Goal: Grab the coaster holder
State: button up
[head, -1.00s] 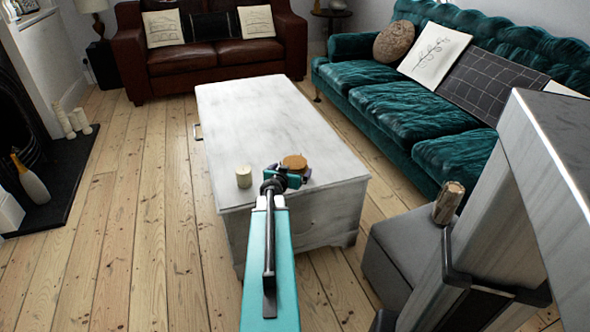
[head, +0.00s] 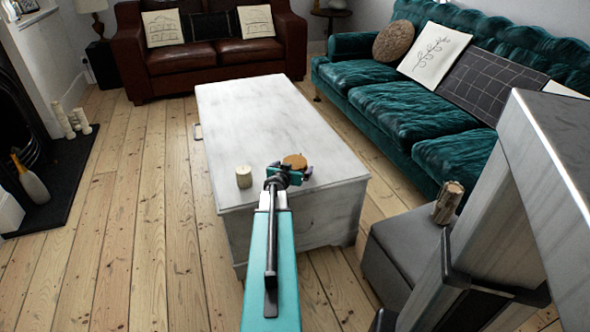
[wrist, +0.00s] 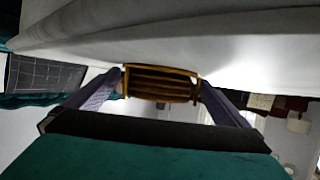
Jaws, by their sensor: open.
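The coaster holder (head: 295,160) is a small, round brown wooden piece near the front right end of the white table in the head view. My gripper (wrist: 160,90) is right in front of it. In the wrist view, which looks upside down, the coaster holder (wrist: 160,84) shows as a wooden frame with stacked brown layers between my two open fingers. One finger lies on each side of it. I cannot tell whether either finger touches it. In the head view my wrist hides its near lower part.
A cream candle (head: 244,176) stands on the white table (head: 262,115) just left of my gripper. The rest of the tabletop is clear. A teal sofa (head: 385,105) is on the right, and a grey ottoman (head: 395,245) with a wooden piece (head: 448,203) is at front right.

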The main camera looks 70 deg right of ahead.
jog(key=c, duration=0.9)
jog(key=shift+r, duration=0.2)
jog(key=shift+c, duration=0.2)
jog(key=shift+r+p, duration=0.55)
jog(key=shift+r, duration=1.05)
jog(key=s+a, duration=0.1)
jog(key=a, duration=0.1)
jog(key=s+a, duration=0.1)
jog(key=a, duration=0.2)
jog(key=s+a+b, duration=0.1)
jog(key=a, duration=0.1)
jog(key=shift+a+r, duration=0.35)
jog(key=shift+r+p, duration=0.2)
jog(key=shift+p, duration=0.35)
jog(key=a+p, duration=0.1)
jog(key=p, duration=0.2)
jog(key=s+a+p, duration=0.1)
jog(key=p, duration=0.2)
jog(key=shift+a+r, duration=0.1)
jog(key=shift+r, duration=0.05)
jog(key=a+p, duration=0.1)
jog(key=p, duration=0.2)
jog(key=s+a+p, duration=0.1)
jog(key=a+p, duration=0.1)
jog(key=p, duration=0.1)
jog(key=s+a+p, duration=0.1)
jog(key=p, duration=0.3)
jog(key=shift+a, duration=0.35)
